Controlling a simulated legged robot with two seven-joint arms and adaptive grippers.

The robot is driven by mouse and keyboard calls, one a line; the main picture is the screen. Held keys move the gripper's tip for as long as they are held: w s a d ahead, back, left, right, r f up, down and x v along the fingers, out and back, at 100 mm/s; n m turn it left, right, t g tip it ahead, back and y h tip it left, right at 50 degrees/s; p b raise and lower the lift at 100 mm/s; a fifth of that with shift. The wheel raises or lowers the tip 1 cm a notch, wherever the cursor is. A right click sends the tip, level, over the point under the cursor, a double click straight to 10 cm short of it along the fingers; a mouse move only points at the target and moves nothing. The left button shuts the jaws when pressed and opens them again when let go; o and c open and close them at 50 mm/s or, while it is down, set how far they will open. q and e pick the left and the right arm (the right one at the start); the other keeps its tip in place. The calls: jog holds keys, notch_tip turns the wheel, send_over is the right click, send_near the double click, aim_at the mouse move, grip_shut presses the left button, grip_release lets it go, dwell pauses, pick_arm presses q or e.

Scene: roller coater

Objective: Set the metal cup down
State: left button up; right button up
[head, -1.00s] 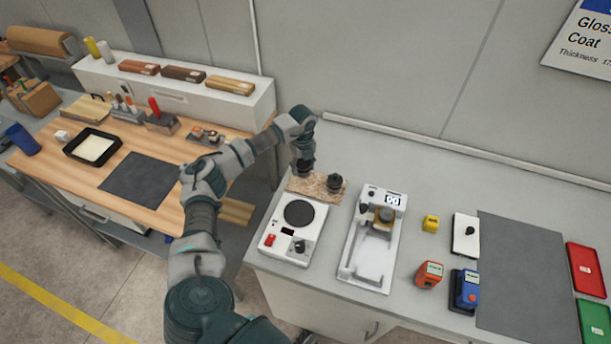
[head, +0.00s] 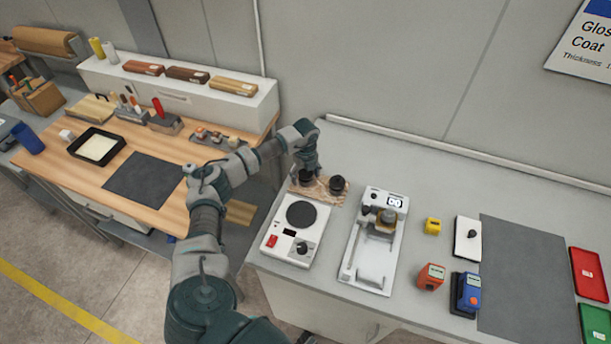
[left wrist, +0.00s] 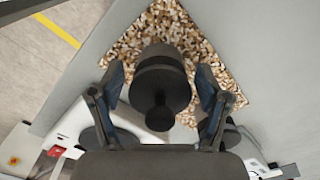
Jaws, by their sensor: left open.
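The metal cup, a dark grey cylinder with a small knob, stands on a speckled cork-like mat (head: 322,190) in the head view (head: 306,177). In the left wrist view the cup (left wrist: 160,78) sits between my two fingers, with the mat (left wrist: 205,45) around it. My left gripper (head: 306,168) is open over the cup, and in the wrist view its fingers (left wrist: 160,95) stand apart on both sides with gaps to the cup. A similar dark piece (head: 338,184) stands on the mat just right of it. My right gripper is not in view.
A white device with a round dark plate (head: 301,214) stands in front of the mat. A white coater (head: 372,245) is to its right. Orange (head: 430,276) and blue (head: 467,292) gauges stand further right. The counter behind the coater (head: 420,170) is clear.

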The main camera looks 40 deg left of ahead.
pick_arm(q)
notch_tip(320, 180, up, 12)
jog(key=shift+r+b, duration=0.1)
jog(key=shift+b, duration=0.35)
dwell(0.4)
